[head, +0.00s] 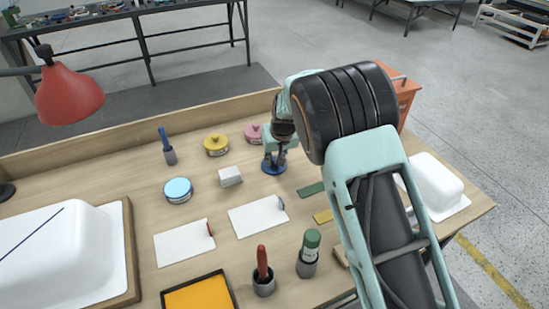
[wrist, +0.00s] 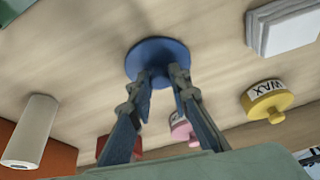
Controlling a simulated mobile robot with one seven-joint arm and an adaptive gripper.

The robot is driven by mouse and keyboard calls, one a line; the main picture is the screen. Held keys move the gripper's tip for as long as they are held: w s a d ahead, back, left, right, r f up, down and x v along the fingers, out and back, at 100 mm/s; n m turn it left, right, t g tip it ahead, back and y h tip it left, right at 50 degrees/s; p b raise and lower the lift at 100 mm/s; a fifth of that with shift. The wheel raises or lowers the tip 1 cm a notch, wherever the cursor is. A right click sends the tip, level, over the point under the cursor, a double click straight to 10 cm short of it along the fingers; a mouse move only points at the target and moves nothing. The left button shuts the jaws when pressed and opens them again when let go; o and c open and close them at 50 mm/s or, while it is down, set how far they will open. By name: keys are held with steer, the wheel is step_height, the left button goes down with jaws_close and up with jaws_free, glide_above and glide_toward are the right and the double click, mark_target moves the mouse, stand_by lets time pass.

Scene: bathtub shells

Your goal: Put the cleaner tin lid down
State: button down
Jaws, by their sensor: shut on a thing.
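In the wrist view the blue lid (wrist: 158,52) sits at the fingertips. My gripper (head: 277,156) is shut on the lid's raised middle, which the fingers mostly hide; the fingers (wrist: 165,82) also show in the wrist view. I cannot tell whether the lid touches the table. A round tin with a light blue top (head: 178,189) stands left of the white block, apart from the lid.
A pink tin (head: 253,133), yellow wax tin (head: 216,145) and white block (head: 230,176) stand left of my gripper. Green (head: 311,190) and yellow (head: 323,216) strips lie nearer the front. White tub shells stand at left (head: 70,255) and right (head: 437,185). Bare wood surrounds the lid.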

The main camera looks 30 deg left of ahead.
steer(key=shift+f, duration=0.2)
steer(key=c, duration=1.8)
jaws_free()
steer(key=shift+r, duration=0.1)
steer(key=shift+r, duration=0.45)
steer(key=v, duration=1.1)
steer(key=shift+s+d+r, duration=0.15)
steer(key=shift+d+r, duration=0.05)
steer(key=shift+d, duration=0.05)
